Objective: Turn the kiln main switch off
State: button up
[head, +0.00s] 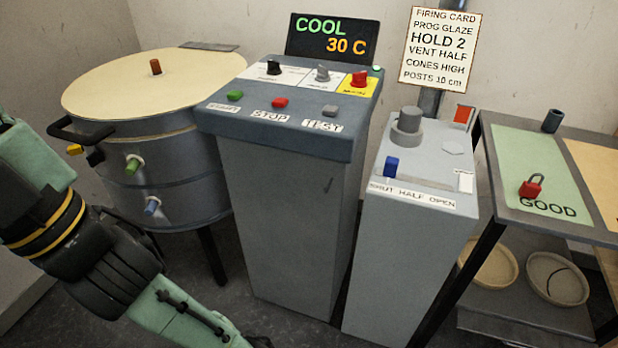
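A grey control pedestal (285,215) stands in the middle of the head view. On its top, at the right, a red rotary knob (359,79) sits on a yellow plate and looks like the main switch. Its label is too small to read, and I cannot tell its position for sure. To its left are a grey knob (322,74) and a black knob (273,68) on white plates. The display (332,38) behind reads COOL 30 C. My arm shows at the lower left, apart from the pedestal; my gripper is not in view.
Green START (235,95), red STOP (280,103) and grey TEST (330,111) buttons line the panel's front. The round kiln (165,165) stands left. A lower vent pedestal (405,255) and a table with a red padlock (531,187) stand right.

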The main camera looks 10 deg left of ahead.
aim_at(359, 79)
jog(key=i+l+z, duration=0.2)
jog(key=i, duration=1)
